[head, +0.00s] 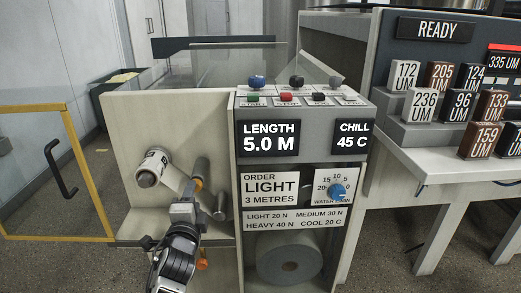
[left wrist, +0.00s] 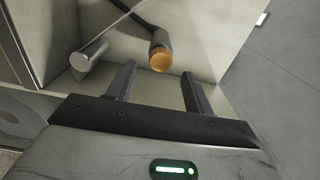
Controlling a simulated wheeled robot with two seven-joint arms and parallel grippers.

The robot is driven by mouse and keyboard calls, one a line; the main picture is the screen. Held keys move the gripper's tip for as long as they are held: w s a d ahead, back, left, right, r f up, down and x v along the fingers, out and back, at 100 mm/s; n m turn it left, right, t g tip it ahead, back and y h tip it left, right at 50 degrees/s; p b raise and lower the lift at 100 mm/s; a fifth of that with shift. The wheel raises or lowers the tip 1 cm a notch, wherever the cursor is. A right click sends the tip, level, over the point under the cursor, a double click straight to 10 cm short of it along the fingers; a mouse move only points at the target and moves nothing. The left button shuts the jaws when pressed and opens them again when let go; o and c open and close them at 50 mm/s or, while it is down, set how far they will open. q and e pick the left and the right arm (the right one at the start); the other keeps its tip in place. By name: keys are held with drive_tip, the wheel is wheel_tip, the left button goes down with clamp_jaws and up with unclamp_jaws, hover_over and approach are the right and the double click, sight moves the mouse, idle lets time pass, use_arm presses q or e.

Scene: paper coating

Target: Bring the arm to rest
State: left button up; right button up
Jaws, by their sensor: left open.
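My left gripper (head: 186,207) is in front of the left part of the coating machine (head: 120,118), below the rollers. In the left wrist view its two fingers (left wrist: 157,85) are apart with nothing between them. A dark lever with an orange end (left wrist: 160,61) is beyond the fingertips, and a metal roller end (left wrist: 89,55) is to its left. The gripper appears clear of both, though the exact gap cannot be told. In the head view the gripper partly hides the lever (head: 202,168). My right gripper is out of view.
A white roller (head: 148,178) sticks out of the panel. The control cabinet (head: 363,110) reads LENGTH 5.0 M and ORDER LIGHT, with a paper roll (head: 290,258) below. A yellow-framed guard door (head: 75,170) stands open at left. Labelled blocks (head: 424,105) sit on the right bench.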

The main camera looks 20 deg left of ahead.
use_arm(q)
drive_tip(key=s+d+f+n+g+h+p, duration=0.3)
drive_tip(key=s+d+n, duration=0.3)
drive_tip(key=s, duration=0.6)
drive_tip(key=s+d+f+n+g+h+p, duration=0.3)
drive_tip(key=s+d+n+h+p, duration=0.2)
drive_tip(key=s+d, duration=0.5)
drive_tip(key=s+n+p, duration=0.1)
drive_tip(key=s, duration=0.2)
drive_tip(key=shift+d+h, duration=0.3)
drive_tip(key=shift+h, duration=0.1)
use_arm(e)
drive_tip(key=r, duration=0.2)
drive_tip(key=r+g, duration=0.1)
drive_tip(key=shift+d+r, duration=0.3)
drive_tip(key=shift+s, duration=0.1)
